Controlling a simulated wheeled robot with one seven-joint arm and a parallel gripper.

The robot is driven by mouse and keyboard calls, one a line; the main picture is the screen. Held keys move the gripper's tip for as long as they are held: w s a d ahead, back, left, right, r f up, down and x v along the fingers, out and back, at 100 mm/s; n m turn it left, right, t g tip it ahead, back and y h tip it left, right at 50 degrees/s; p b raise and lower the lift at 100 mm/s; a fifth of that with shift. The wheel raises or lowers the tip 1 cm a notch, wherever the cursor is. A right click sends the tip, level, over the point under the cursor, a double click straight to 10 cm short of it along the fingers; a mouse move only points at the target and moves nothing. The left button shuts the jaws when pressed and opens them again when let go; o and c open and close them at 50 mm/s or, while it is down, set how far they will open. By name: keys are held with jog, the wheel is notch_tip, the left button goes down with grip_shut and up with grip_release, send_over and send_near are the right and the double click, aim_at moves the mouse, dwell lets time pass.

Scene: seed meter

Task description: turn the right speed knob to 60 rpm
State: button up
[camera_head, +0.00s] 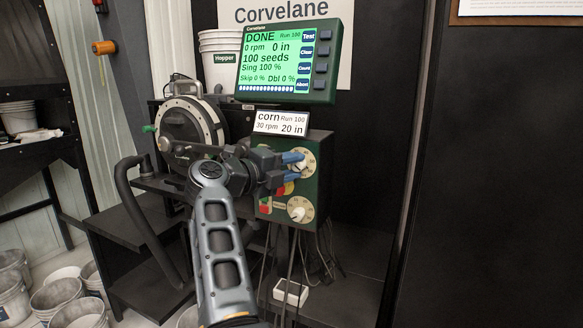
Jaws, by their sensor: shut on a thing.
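The lower dial (301,208) has a white knob and is clear of my gripper. The dial markings are too small to read, so I cannot tell which one is for speed. The green-lit screen (277,62) above reads DONE, 0 rpm, 0 in, 100 seeds.
A white card (281,123) above the box reads corn, Run 100, 30 rpm, 20 in. A round seed meter (191,126) stands to the left. Red and yellow buttons sit beside the dials, partly behind my gripper. Cables hang below the box. White buckets (57,294) stand lower left.

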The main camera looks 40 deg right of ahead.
jog(key=o, duration=1)
jog(key=shift+w+a+r+b, duration=0.1)
jog(key=shift+a+b, duration=0.1)
jog(key=shift+a, duration=1.75)
jog(key=shift+w+a+r+b, duration=0.1)
jog(key=shift+a+b, duration=0.05)
jog(key=shift+a, duration=1.75)
jog(key=shift+s, duration=0.1)
